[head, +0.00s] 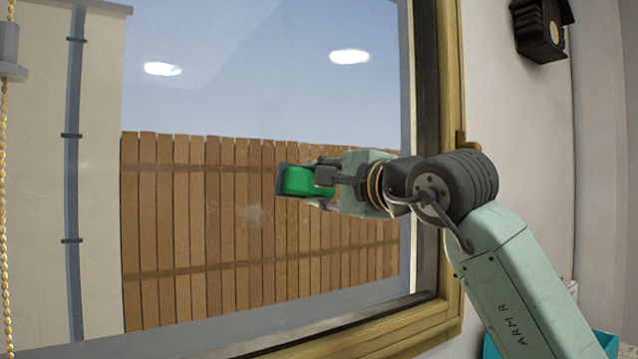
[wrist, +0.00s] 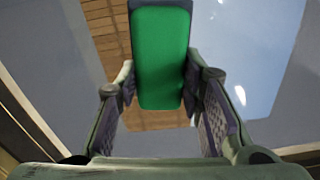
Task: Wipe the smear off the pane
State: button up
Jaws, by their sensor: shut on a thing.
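The pane (head: 260,90) is a large window in a wooden frame, with a plank fence and sky seen through it. A faint whitish smear (head: 255,215) shows on the pane in the head view, in front of the fence. My gripper (head: 318,180) is shut on a green wiping block (head: 299,181) with a dark edge, to the right of and above the smear. The block (wrist: 161,57) also shows between the two fingers in the wrist view. I cannot tell whether the block touches the glass. The smear cannot be made out in the wrist view.
The wooden window frame (head: 450,100) borders the pane at the right and below. A dark box (head: 541,30) hangs on the wall at the upper right. A beaded cord (head: 4,180) hangs at the far left. Something teal (head: 607,343) stands at the lower right.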

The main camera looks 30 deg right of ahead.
jog(key=shift+s+d+f, duration=0.1)
jog(key=shift+s+b, duration=0.5)
jog(key=shift+s, duration=2.35)
jog(key=shift+s, duration=0.1)
jog(key=s, duration=0.2)
jog(key=shift+s+d, duration=0.1)
jog(key=shift+s, duration=0.3)
